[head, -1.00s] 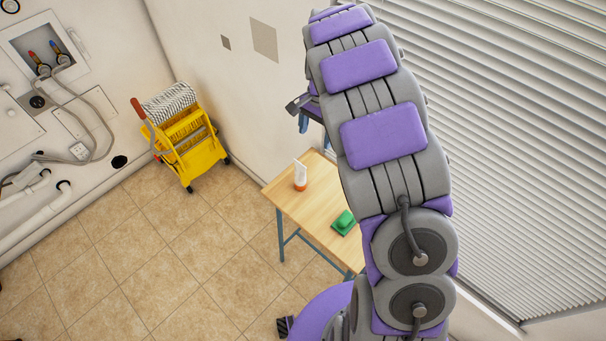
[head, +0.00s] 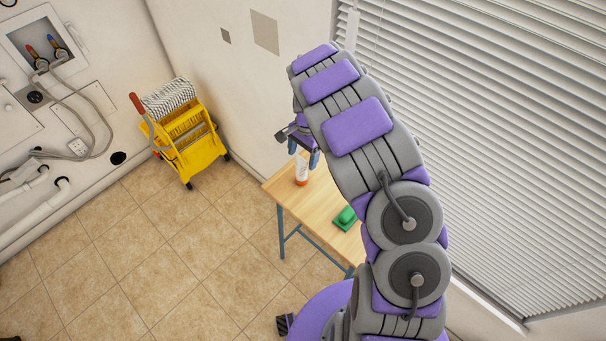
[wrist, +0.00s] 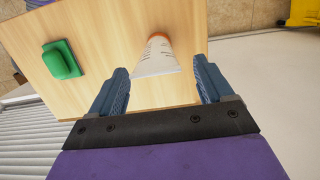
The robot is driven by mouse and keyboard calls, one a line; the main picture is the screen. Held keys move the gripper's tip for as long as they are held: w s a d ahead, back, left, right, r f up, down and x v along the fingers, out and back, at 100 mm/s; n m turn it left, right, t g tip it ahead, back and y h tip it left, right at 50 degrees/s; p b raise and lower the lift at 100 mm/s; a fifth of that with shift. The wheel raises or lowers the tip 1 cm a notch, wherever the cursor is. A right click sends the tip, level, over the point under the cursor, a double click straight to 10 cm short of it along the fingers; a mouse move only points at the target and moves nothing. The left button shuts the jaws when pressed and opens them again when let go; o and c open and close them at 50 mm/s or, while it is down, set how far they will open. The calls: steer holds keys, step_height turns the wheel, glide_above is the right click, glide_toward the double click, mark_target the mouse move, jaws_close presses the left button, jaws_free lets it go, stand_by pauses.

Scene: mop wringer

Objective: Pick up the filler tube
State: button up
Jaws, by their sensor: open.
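The filler tube (head: 301,170), white with an orange cap, stands upright on its cap on the wooden table (head: 290,197). In the wrist view the tube (wrist: 155,57) shows from above, ahead of my gripper (wrist: 161,80) and roughly between the lines of its two blue fingers. My gripper is open and empty. In the head view my gripper (head: 303,150) hangs above the tube, near its top. The head view does not show clearly how far the fingers are from it.
A green block-like object (head: 345,218) lies on the table, to the right of the tube; it also shows in the wrist view (wrist: 62,60). A yellow mop wringer bucket (head: 188,140) stands by the wall. A wall and window blinds (head: 500,130) border the table.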

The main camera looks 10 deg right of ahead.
mark_target(301, 167)
steer(key=shift+a+f, duration=0.4)
steer(key=shift+a, duration=0.15)
steer(key=shift+s+f, duration=0.15)
steer(key=shift+f, duration=0.2)
steer(key=f, duration=0.1)
steer(key=f+b, duration=0.1)
steer(key=d+f, duration=0.1)
steer(key=f, duration=0.1)
steer(key=shift+s+f+b, duration=0.1)
steer(key=shift+s+b, duration=0.15)
steer(key=shift+b, duration=0.15)
steer(key=shift+a, duration=0.3)
steer(key=shift+c, duration=0.3)
steer(key=shift+a, duration=0.25)
steer(key=c, duration=0.3)
steer(key=shift+d, duration=0.4)
steer(key=c, duration=0.6)
steer(key=shift+c, duration=1.4)
steer(key=shift+a, duration=0.15)
